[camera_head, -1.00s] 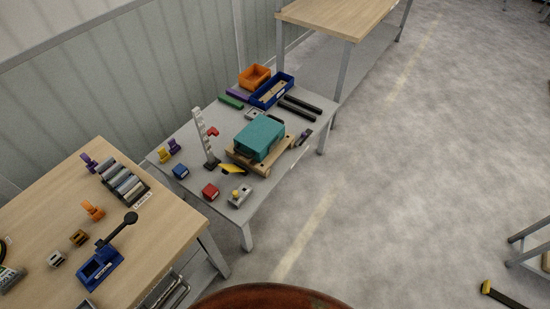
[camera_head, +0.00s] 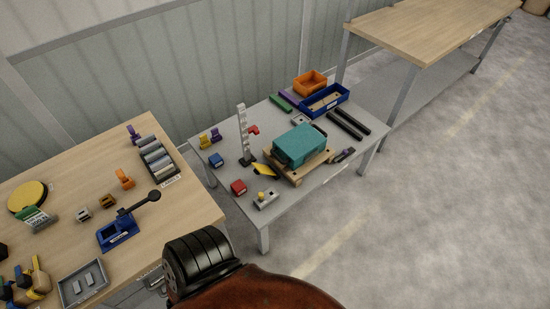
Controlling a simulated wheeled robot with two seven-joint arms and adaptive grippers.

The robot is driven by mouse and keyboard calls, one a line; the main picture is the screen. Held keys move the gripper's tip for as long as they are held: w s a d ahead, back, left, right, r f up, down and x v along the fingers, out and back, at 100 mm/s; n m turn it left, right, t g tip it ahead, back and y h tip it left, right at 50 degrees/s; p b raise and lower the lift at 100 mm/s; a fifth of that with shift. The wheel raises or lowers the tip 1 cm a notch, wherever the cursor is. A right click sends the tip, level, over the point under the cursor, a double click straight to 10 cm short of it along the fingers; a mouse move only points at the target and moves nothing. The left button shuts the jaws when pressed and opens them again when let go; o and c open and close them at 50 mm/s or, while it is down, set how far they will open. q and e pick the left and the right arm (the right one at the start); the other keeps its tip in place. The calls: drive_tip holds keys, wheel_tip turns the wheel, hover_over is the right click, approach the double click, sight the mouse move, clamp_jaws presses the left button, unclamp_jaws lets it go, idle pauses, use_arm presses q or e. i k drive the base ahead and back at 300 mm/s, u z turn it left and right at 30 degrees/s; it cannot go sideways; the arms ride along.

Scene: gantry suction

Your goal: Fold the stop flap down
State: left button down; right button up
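A small yellow flap-like piece (camera_head: 262,169), which looks like the stop flap, is at the front left corner of a wooden pallet (camera_head: 316,165) on the grey table. It looks tilted; its exact angle is too small to tell. A teal block (camera_head: 299,145) rests on the pallet. Neither of my grippers is in view.
A wooden table (camera_head: 190,209) stands left. Floor at right is clear.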

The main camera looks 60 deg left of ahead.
sight(260, 170)
drive_tip(key=i, duration=0.8)
drive_tip(key=u, duration=2)
